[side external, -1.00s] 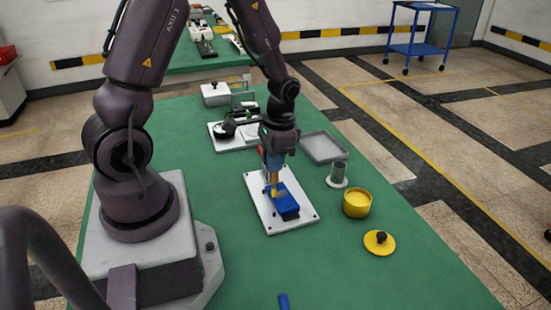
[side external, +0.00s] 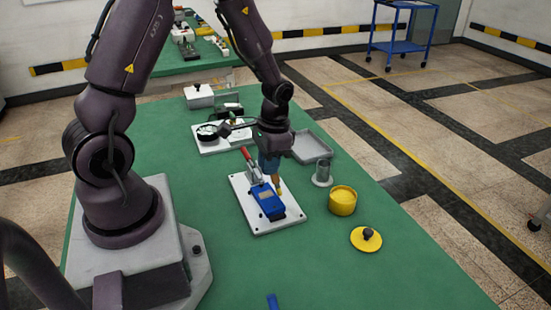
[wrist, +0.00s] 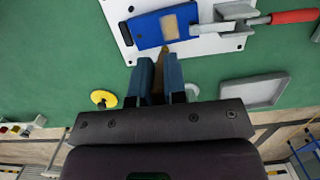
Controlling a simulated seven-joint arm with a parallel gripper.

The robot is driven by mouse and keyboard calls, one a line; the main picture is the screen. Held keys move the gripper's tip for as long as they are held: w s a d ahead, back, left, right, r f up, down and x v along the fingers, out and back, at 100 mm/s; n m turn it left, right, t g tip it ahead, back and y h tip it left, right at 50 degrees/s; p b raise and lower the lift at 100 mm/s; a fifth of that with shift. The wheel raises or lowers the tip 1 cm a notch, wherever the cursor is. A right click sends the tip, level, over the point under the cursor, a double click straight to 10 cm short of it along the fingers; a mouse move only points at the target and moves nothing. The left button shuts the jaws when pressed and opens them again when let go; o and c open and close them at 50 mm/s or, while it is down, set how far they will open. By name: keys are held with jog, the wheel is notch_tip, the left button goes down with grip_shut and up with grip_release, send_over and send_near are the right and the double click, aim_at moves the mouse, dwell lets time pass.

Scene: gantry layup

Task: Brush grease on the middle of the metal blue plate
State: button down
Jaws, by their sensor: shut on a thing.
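The blue metal plate (side external: 274,208) lies on a white base plate (side external: 262,226). In the wrist view the blue plate (wrist: 146,31) has a tan, grease-like patch (wrist: 171,27) on its face. A red-handled clamp (side external: 250,163) reaches over one end; it also shows in the wrist view (wrist: 240,17). My gripper (side external: 270,170) is shut on the brush (side external: 280,187), whose yellowish tip points down beside the blue plate's right edge. In the wrist view, my gripper's blue fingers (wrist: 159,66) hold the brush (wrist: 164,53); whether the tip touches anything is unclear.
A yellow pot (side external: 342,203) stands right of the base plate, with its yellow knobbed lid (side external: 362,243) in front. A grey cylindrical holder (side external: 322,174) and grey tray (side external: 312,147) stand behind the pot.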

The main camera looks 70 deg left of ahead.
jog(key=shift+w+f, duration=0.35)
jog(key=shift+w, duration=0.3)
jog(key=shift+w+f, duration=0.3)
jog(key=shift+w, duration=0.3)
jog(key=shift+w+a+r, duration=0.1)
jog(key=shift+r, duration=0.1)
notch_tip(320, 180, up, 10)
jog(key=shift+f, duration=0.25)
dwell(0.4)
jog(key=shift+n+g+y, duration=0.4)
jog(key=shift+g+y, duration=0.2)
jog(key=shift+y, duration=0.2)
jog(key=s+r, duration=0.3)
jog(key=shift+s+d+r, duration=0.15)
jog(key=shift+s+d, duration=0.1)
jog(key=shift+d, duration=0.1)
jog(key=shift+w+d+x, duration=0.1)
jog(key=shift+w+x, duration=0.05)
jog(key=shift+x, duration=0.6)
jog(key=shift+w+d+x, duration=0.1)
jog(key=shift+w+x, duration=0.05)
jog(key=shift+x, duration=0.65)
jog(key=shift+w+d+x, duration=0.1)
jog(key=shift+x, duration=0.65)
